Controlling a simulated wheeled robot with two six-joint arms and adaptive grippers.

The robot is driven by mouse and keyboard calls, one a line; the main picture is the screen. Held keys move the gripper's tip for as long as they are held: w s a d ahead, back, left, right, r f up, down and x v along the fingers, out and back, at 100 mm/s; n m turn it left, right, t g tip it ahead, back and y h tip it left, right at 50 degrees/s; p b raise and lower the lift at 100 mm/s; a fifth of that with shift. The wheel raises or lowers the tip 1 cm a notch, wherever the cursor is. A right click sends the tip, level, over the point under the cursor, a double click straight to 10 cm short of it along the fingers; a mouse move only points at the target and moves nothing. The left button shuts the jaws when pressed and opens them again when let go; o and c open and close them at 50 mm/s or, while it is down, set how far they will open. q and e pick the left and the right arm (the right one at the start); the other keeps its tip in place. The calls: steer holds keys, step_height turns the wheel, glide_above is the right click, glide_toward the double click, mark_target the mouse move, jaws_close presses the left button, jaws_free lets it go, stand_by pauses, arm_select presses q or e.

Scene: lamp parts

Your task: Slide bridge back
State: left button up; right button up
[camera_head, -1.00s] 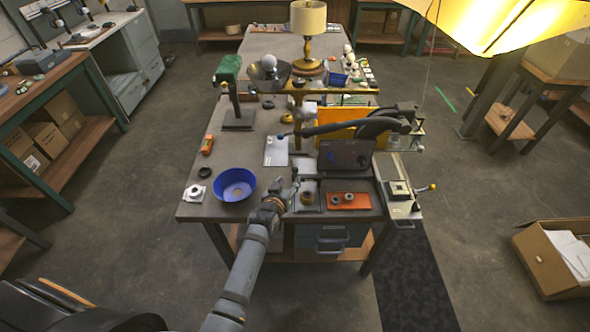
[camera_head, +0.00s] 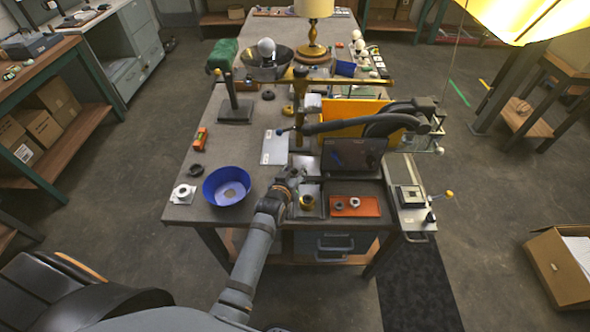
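A brass-coloured horizontal beam (camera_head: 345,83) runs across the bench from an upright post (camera_head: 300,105); it may be the bridge, but I cannot tell for sure. My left gripper (camera_head: 294,174) is over the front of the bench, between the blue bowl and the dark tray, well short of the beam. Its fingers are small and dark, and I cannot see whether they are open.
A blue bowl (camera_head: 227,187) and a white round part (camera_head: 184,194) sit front left. A lamp (camera_head: 314,30) stands farther back.

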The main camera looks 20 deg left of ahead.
arm_select(q)
steer(key=shift+c, duration=1.1)
steer(key=shift+w+f, duration=0.1)
steer(key=shift+c, duration=2.5)
steer(key=shift+f, duration=0.1)
jaws_close()
steer(key=shift+w+a, duration=0.2)
steer(key=shift+w, duration=0.45)
arm_select(e)
steer(key=shift+d, duration=0.2)
arm_select(q)
steer(key=o, duration=0.9)
jaws_free()
steer(key=shift+w, duration=0.2)
arm_select(e)
steer(key=shift+w, duration=0.15)
arm_select(q)
steer(key=shift+s, duration=0.1)
arm_select(e)
steer(key=shift+a, duration=0.1)
